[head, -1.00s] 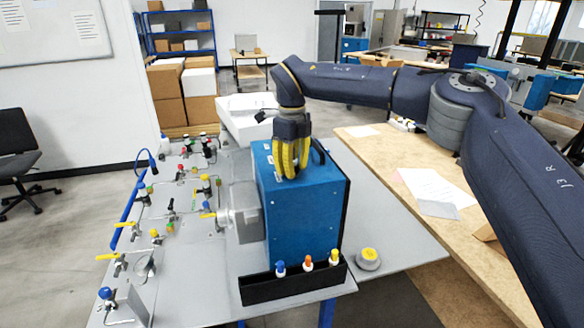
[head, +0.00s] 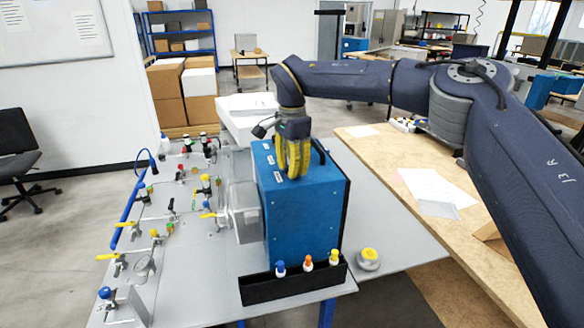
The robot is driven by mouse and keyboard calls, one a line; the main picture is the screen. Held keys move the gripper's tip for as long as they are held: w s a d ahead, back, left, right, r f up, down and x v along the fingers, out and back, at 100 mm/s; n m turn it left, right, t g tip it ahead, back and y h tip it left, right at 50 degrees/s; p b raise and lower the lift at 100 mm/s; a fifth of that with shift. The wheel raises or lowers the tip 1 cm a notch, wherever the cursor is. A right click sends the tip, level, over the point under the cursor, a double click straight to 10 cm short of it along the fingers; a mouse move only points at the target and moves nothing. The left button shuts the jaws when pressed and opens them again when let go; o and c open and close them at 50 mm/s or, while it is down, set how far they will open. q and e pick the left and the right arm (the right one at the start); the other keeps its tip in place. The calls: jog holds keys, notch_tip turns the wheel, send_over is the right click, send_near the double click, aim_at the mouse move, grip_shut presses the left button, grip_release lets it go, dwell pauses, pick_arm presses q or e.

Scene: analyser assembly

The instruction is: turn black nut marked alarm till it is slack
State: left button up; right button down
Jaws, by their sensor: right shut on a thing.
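The blue analyser box (head: 305,222) stands on the grey table. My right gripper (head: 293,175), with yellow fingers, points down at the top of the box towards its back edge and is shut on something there. The fingers hide what they hold; the black nut marked alarm cannot be made out. Small white labels (head: 279,176) show on the box top, left of the fingers. My left gripper is not in the head view.
A black tray (head: 262,292) with several small bottles sits before the box. A grey and yellow round piece (head: 369,258) lies right of it. A panel with several valves and fittings (head: 185,225) is on the left. A wooden table (head: 415,165) is at the right.

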jog(key=n, duration=0.3)
jog(key=c, duration=1.2)
grip_release()
